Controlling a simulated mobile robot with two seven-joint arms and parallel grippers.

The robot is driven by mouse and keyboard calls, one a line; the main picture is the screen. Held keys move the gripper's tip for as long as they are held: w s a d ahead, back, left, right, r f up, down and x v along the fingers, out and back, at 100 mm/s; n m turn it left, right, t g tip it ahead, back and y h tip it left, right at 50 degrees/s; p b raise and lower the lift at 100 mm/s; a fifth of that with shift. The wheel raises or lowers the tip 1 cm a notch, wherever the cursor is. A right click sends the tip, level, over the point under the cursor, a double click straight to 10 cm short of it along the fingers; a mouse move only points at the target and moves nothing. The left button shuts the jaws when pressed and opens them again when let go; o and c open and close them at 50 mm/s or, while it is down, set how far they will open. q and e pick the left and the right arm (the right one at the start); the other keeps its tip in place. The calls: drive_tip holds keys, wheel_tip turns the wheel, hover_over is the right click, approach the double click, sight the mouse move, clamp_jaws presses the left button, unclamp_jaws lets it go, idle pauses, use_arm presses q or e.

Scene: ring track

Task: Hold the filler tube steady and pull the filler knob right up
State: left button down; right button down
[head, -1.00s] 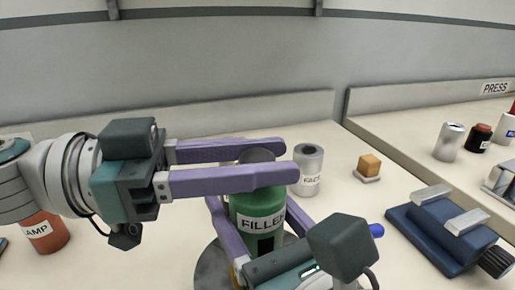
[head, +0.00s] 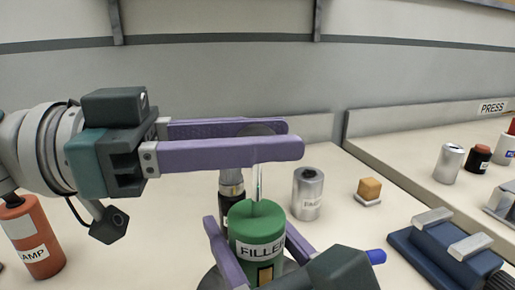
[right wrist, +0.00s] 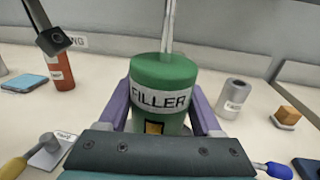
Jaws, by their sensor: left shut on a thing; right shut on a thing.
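The green filler tube (head: 258,222), with a white FILLER label, stands upright on a grey round base (head: 212,282). My right gripper (head: 250,230) is shut around its sides, one finger on each side. The right wrist view shows the same grip on the tube (right wrist: 164,72). My left gripper (head: 296,136) reaches across above the tube and is shut on the dark, rounded filler knob (head: 258,129). The knob is mostly hidden between its fingers. A thin pale rod (head: 259,182) stands out of the tube's top, up to the left fingers.
A dark bottle (head: 231,185) stands close behind the tube. A grey can (head: 307,190) and a tan block (head: 369,188) stand to its right. A blue fixture (head: 445,250) lies front right. An orange bottle (head: 30,235) stands at left. A bench marked PRESS runs along the right.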

use_arm(q)
drive_tip(key=shift+w+r, duration=0.1)
drive_tip(key=shift+r, duration=0.15)
use_arm(e)
drive_tip(key=shift+d+f, duration=0.1)
drive_tip(key=shift+f, duration=0.15)
use_arm(q)
drive_tip(key=c, duration=0.9)
unclamp_jaws()
drive_tip(key=o, duration=0.4)
drive_tip(key=shift+f, duration=0.1)
drive_tip(key=s+a, duration=0.2)
drive_tip(key=a, duration=1)
drive_tip(key=shift+d, duration=0.1)
use_arm(e)
unclamp_jaws()
drive_tip(key=shift+r, duration=0.15)
